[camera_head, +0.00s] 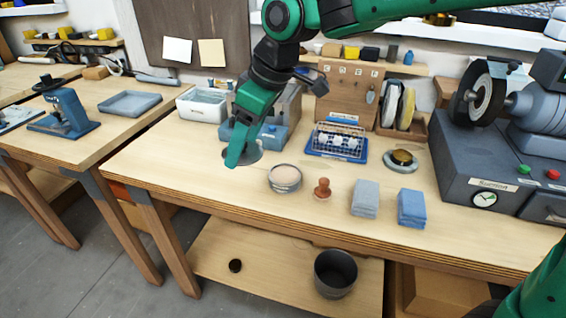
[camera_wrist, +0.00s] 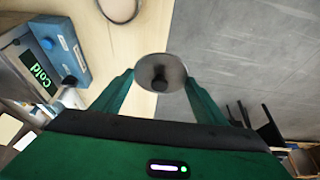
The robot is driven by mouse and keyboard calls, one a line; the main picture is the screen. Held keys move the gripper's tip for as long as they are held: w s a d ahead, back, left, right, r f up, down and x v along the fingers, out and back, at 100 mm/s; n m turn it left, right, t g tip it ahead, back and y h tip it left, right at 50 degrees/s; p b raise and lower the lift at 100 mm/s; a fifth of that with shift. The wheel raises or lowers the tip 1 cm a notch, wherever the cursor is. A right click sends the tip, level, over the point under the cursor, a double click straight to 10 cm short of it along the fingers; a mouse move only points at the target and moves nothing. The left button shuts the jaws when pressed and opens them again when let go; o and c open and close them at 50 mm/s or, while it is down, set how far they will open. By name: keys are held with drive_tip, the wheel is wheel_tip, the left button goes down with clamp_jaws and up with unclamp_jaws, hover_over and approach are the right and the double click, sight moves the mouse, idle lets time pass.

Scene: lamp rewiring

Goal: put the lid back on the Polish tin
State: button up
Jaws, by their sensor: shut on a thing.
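The Polish tin appears to be the open round grey tin (camera_head: 285,186) with a pale pinkish filling, standing on the workbench. My gripper (camera_head: 238,158) is to the left of this tin, pointing down over the bench. It is shut on the lid (camera_wrist: 178,72), a round grey disc with a dark knob (camera_wrist: 157,78) between the fingertips. In the head view the lid (camera_head: 256,153) is partly hidden behind the green fingers. It looks raised above the bench near the front edge, apart from the tin. A round rim shows at the top edge of the wrist view.
A wooden-knobbed stamp (camera_head: 322,189), grey cloths (camera_head: 365,198) and blue cloths (camera_head: 411,207) stand right of the tin. A wire rack on a blue tray (camera_head: 336,142) is behind it. A blue box (camera_wrist: 68,55) is behind my gripper. A grinder (camera_head: 490,150) stands at right.

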drive_tip(key=shift+w+d, duration=0.15)
drive_tip(key=shift+w, duration=0.1)
hover_over(282, 174)
drive_tip(key=d, duration=0.1)
drive_tip(key=f, duration=0.6)
drive_tip(key=shift+s+d+f, duration=0.15)
drive_tip(key=shift+s+f, duration=0.1)
drive_tip(key=shift+f, duration=2.15)
drive_tip(key=shift+f, duration=0.25)
drive_tip(key=shift+s+f, duration=0.15)
drive_tip(key=shift+f, duration=0.25)
drive_tip(key=o, duration=0.7)
drive_tip(key=shift+d, duration=0.1)
drive_tip(key=o, duration=0.3)
drive_tip(key=shift+f, duration=0.15)
